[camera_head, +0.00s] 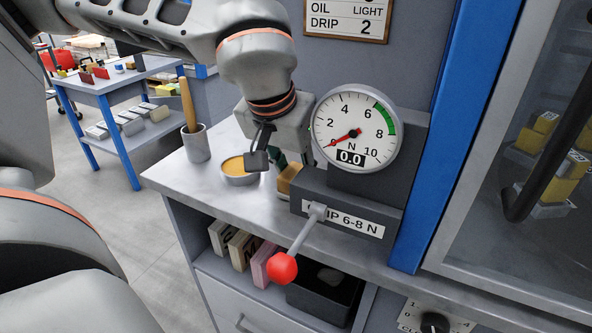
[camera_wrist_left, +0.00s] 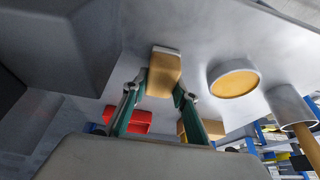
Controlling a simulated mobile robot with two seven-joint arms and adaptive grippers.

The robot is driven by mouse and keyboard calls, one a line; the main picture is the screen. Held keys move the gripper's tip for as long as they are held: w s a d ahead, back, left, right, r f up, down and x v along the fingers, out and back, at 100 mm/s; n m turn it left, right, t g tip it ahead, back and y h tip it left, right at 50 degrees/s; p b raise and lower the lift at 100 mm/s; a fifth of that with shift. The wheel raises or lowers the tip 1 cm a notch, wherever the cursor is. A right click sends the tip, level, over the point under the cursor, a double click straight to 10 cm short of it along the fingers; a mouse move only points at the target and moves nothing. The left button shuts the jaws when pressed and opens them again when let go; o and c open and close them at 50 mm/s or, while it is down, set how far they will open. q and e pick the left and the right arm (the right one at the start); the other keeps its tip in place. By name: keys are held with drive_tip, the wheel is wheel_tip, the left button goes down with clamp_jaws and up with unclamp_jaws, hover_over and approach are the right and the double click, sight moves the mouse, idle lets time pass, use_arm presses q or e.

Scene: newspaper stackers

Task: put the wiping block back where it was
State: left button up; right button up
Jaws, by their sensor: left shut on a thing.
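The wiping block, a tan-yellow block (camera_head: 288,180), is partly hidden behind the gauge housing in the head view. In the left wrist view the block (camera_wrist_left: 164,75) sits between the green-lined fingertips. My left gripper (camera_head: 270,160) is shut on it, low over the grey counter, between the round dish and the gauge. I cannot tell whether the block touches the counter. My left gripper also shows in the left wrist view (camera_wrist_left: 157,96). My right gripper is not in view.
A dish with yellow content (camera_head: 240,175) and a grey cup (camera_head: 196,146) with a wooden handle (camera_head: 187,103) stand left of the gripper. The gauge (camera_head: 352,128) and a red-knobbed lever (camera_head: 283,268) are at right. Below, a shelf holds upright blocks (camera_head: 243,248) and a black bin (camera_head: 318,300).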

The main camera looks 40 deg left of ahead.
sight(296, 168)
use_arm(q)
drive_tip(key=o, duration=1.1)
drive_tip(key=shift+f, duration=0.15)
drive_tip(key=shift+c, duration=0.2)
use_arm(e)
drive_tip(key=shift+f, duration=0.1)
use_arm(q)
drive_tip(key=shift+r, duration=0.35)
drive_tip(key=p+v, duration=0.1)
drive_tip(key=v, duration=0.3)
drive_tip(key=shift+r, duration=0.4)
drive_tip(key=p+v, duration=0.2)
drive_tip(key=v, duration=0.5)
drive_tip(key=shift+s, duration=0.2)
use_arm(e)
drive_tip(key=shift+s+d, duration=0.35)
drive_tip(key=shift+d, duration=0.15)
use_arm(q)
drive_tip(key=shift+f, duration=0.1)
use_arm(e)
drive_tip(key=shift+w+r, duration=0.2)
